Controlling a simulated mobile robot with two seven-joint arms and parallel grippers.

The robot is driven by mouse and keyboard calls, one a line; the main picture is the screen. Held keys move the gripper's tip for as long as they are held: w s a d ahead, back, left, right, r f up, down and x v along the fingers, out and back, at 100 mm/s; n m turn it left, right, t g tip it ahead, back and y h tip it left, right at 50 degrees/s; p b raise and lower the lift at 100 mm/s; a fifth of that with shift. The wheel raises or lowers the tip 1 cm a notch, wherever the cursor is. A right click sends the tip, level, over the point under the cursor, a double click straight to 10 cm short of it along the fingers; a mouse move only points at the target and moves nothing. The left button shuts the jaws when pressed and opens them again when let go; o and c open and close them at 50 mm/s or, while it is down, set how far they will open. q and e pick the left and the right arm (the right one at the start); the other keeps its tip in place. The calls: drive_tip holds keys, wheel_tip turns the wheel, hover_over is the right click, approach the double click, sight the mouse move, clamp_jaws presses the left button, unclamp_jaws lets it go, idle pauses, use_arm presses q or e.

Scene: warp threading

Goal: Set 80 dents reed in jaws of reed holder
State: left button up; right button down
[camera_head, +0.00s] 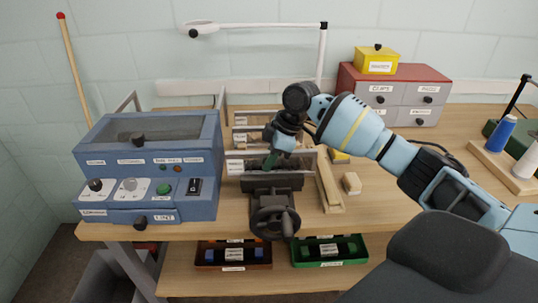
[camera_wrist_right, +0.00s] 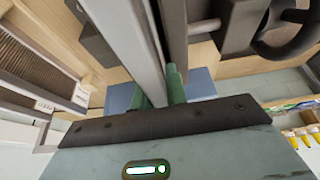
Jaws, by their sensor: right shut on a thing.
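My right gripper (camera_head: 272,160) is shut on a long reed with pale rails (camera_head: 300,163), just above and behind the reed holder. The holder (camera_head: 272,184) is a dark vise with a handwheel (camera_head: 275,217) at the table's front. In the right wrist view the green fingertips (camera_wrist_right: 160,88) pinch the reed's pale rail (camera_wrist_right: 135,38), and a dark jaw bar (camera_wrist_right: 172,30) runs close beside it. I cannot tell whether the reed touches the jaws or sits between them. The dent label is not legible. My left gripper is not in view.
A blue control box (camera_head: 150,165) stands close left of the holder. Other reeds stand in a rack (camera_head: 240,137) behind. A wooden block (camera_head: 351,183) lies to the right. A drawer cabinet (camera_head: 392,95) is at the back. Red and green trays (camera_head: 330,250) sit below.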

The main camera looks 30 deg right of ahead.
drive_tip(key=shift+f, duration=0.2)
idle(0.6)
drive_tip(key=c, duration=1.3)
unclamp_jaws()
